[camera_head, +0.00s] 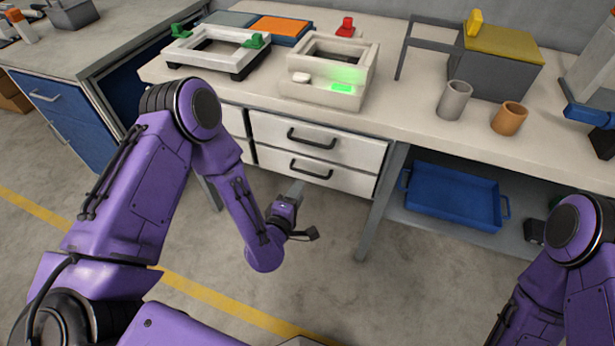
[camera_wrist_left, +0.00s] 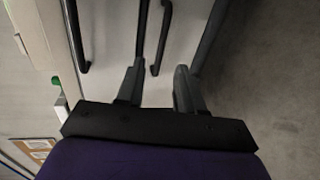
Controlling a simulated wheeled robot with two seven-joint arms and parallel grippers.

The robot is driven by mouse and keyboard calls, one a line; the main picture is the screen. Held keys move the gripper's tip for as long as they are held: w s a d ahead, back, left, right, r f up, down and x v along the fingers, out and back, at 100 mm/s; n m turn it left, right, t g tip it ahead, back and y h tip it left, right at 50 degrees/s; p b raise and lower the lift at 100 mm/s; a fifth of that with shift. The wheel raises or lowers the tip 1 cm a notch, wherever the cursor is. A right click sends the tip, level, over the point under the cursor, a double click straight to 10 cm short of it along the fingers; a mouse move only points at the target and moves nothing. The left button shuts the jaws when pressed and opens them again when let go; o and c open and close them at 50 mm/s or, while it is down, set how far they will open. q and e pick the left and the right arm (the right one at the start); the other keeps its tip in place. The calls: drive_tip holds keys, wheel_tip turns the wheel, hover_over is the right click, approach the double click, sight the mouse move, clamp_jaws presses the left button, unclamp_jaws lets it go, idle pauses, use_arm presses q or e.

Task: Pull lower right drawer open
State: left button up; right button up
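The lower right drawer (camera_head: 350,182) is a white front under the bench, and it looks shut. Its black bar handle (camera_head: 311,169) also shows in the left wrist view (camera_wrist_left: 163,35). My left gripper (camera_head: 296,188) is just in front of and below this handle in the head view. In the left wrist view its two fingers (camera_wrist_left: 158,78) are apart, with the end of the handle in line between them. I cannot tell whether the fingertips reach around the bar. No contact shows. My right gripper is out of view; only part of my right arm shows.
The upper right drawer, with its own black handle (camera_head: 311,139), sits directly above. A bench leg (camera_head: 377,212) stands to the right, beside a shelf with a blue tray (camera_head: 455,195). Clear floor (camera_head: 340,290) lies in front. Cups and fixtures stand on the bench.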

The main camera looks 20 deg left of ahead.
use_arm(q)
drive_tip(key=x, duration=0.9)
drive_tip(key=shift+c, duration=0.3)
clamp_jaws()
